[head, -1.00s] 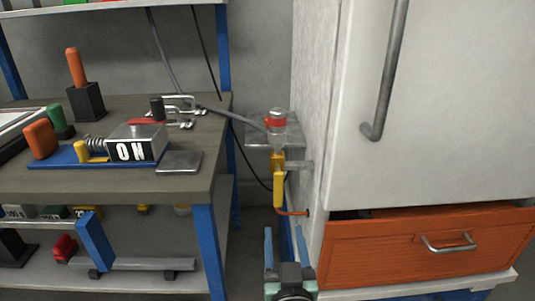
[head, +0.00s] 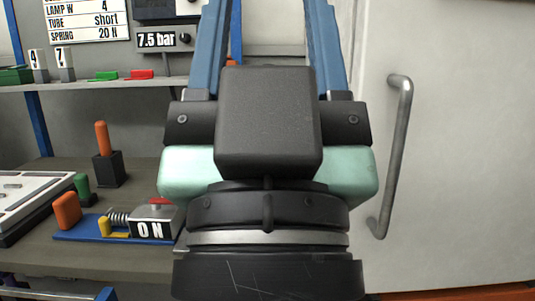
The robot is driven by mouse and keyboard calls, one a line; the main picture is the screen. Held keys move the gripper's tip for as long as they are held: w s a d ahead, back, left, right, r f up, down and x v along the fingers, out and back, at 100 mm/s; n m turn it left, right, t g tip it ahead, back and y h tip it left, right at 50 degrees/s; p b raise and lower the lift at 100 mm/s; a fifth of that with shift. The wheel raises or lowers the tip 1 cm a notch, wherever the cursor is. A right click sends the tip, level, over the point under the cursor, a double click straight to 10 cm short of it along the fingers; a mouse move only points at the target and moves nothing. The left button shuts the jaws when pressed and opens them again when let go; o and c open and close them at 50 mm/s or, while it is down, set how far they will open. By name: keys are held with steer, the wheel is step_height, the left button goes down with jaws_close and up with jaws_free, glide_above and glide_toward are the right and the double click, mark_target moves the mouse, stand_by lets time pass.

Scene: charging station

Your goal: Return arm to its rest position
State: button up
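My gripper (head: 272,35) is large and close in the middle of the head view, pointing up the picture. Its two blue fingers stand wide apart, with nothing seen between them. The fingertips run out of the top of the frame. The dark gripper body and wrist below hide the middle of the scene, including the right part of the workbench (head: 60,258) and the gap beside the white cabinet (head: 465,150).
The cabinet's grey handle (head: 399,150) is right of my gripper. On the bench at left are the ON block (head: 150,229), a blue plate and an orange peg in a black holder (head: 107,170). A shelf (head: 60,87) and a 7.5 bar display (head: 163,41) are above.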

step_height(320, 180, up, 28)
steer(key=p, duration=2.5)
steer(key=shift+p, duration=0.4)
